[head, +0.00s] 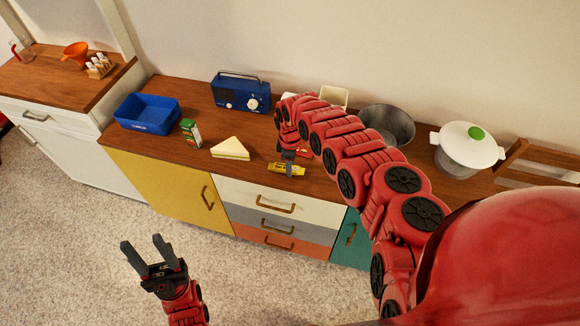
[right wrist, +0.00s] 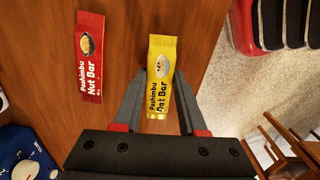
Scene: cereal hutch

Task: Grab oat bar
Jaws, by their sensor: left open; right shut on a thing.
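The oat bar, a yellow packet (head: 291,169), is near the front edge of the wooden counter. In the right wrist view the yellow packet (right wrist: 159,75) lies between the fingers of my right gripper (right wrist: 161,92), which is shut on it. In the head view my right gripper (head: 288,158) points down at the packet. I cannot tell whether the packet is off the counter. A red nut bar (right wrist: 90,58) lies beside it, apart from the gripper. My left gripper (head: 148,256) is open and empty, over the floor in front of the cabinet.
A sandwich (head: 231,149), a green carton (head: 191,132), a blue bin (head: 147,113) and a blue radio (head: 241,92) stand left of my right gripper. A metal bowl (head: 388,124) and a white pot (head: 467,149) are to the right, past my right arm.

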